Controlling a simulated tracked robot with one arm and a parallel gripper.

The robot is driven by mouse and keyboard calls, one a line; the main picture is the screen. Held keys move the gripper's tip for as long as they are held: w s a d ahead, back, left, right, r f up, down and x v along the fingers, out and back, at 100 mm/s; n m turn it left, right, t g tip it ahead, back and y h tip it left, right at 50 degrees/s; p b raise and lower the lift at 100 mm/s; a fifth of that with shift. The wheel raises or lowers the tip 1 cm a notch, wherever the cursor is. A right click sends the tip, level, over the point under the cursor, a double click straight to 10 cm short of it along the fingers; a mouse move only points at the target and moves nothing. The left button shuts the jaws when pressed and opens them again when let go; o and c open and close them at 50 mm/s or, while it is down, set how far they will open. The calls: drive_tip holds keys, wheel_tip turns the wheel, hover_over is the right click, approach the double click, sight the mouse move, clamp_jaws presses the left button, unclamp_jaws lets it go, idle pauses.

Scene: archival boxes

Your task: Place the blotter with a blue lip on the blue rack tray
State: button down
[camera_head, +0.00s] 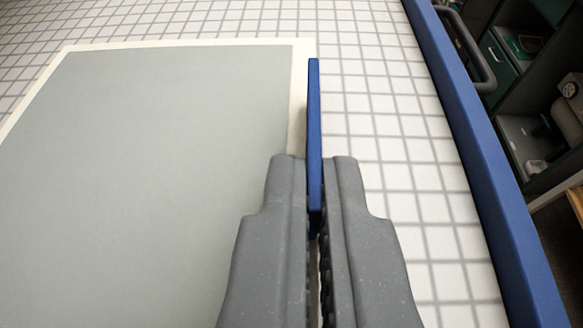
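The blotter (170,150) is a flat grey-green sheet with a cream border, filling the left half of the view. Its blue lip (314,110) stands up along its right edge. My gripper (315,170) is shut on the blue lip, one grey finger on each side. The blue rack tray (400,130) has a white surface with a grey grid and a raised blue rim (485,160) on the right. The blotter is over the tray's surface; I cannot tell whether it rests on it. The blotter's near end is outside the view.
A strip of bare grid lies between the blue lip and the tray's right rim, and more bare grid shows beyond the blotter's far edge. Past the rim, a dark handle (468,50) and dark shelving (530,90) with items on it stand at the upper right.

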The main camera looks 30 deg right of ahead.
drive_tip(key=shift+f, duration=1.75)
drive_tip(key=shift+f, duration=0.1)
drive_tip(key=c, duration=1.6)
unclamp_jaws()
drive_tip(key=shift+c, duration=0.2)
drive_tip(key=v, duration=1.2)
drive_tip(key=shift+b, duration=0.45)
